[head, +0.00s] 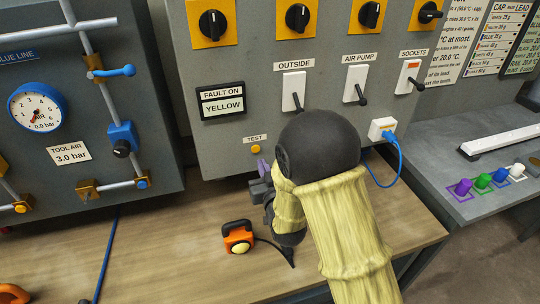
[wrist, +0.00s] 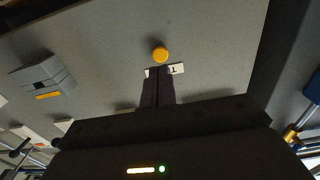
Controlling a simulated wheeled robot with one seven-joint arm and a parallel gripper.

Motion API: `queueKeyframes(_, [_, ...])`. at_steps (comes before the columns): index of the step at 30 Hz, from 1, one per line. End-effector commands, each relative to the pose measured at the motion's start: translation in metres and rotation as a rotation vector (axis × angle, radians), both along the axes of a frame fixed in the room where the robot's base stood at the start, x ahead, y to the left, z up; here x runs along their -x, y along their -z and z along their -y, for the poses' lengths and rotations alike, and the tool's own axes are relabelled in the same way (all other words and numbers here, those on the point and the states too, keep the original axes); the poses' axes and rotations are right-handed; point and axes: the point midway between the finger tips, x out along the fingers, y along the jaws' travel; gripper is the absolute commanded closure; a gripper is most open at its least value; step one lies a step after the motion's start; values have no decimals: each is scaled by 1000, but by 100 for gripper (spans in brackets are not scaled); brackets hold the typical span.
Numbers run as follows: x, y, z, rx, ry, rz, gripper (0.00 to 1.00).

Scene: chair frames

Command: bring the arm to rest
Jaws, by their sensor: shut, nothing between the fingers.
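My arm, in a pale yellow sleeve with a dark round joint, reaches over the workbench in the head view. My gripper (head: 263,168) is in front of the grey panel (head: 232,90), a little below the yellow TEST button (head: 256,149). In the wrist view, the gripper's dark fingers (wrist: 159,76) are together and empty. Their tips overlap the TEST label, just short of the yellow button in the picture. I cannot tell whether they touch the panel.
An orange device (head: 238,237) lies on the wooden bench (head: 160,250) below my gripper. A blue cable (head: 397,155) hangs from a socket at right. A gauge board (head: 100,145) stands at left. Coloured pegs (head: 482,181) stand on the grey counter. Bare bench lies left of the orange device.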

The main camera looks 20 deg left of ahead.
Motion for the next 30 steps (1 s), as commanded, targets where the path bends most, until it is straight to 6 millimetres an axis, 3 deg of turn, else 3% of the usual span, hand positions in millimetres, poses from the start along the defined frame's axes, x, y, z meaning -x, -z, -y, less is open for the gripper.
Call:
queueKeyframes(5, [-1, 0, 2, 3, 4, -5, 100])
queueKeyframes(10, [-10, 1, 26, 40, 48, -80, 100])
queueKeyframes(15, [-18, 7, 79, 116, 135, -254, 100])
queueKeyframes(20, [-10, 15, 136, 187, 216, -443, 100])
queueKeyframes(26, [23, 22, 198, 261, 297, -681, 100])
queueKeyframes(30, [58, 25, 241, 302, 352, -853, 100])
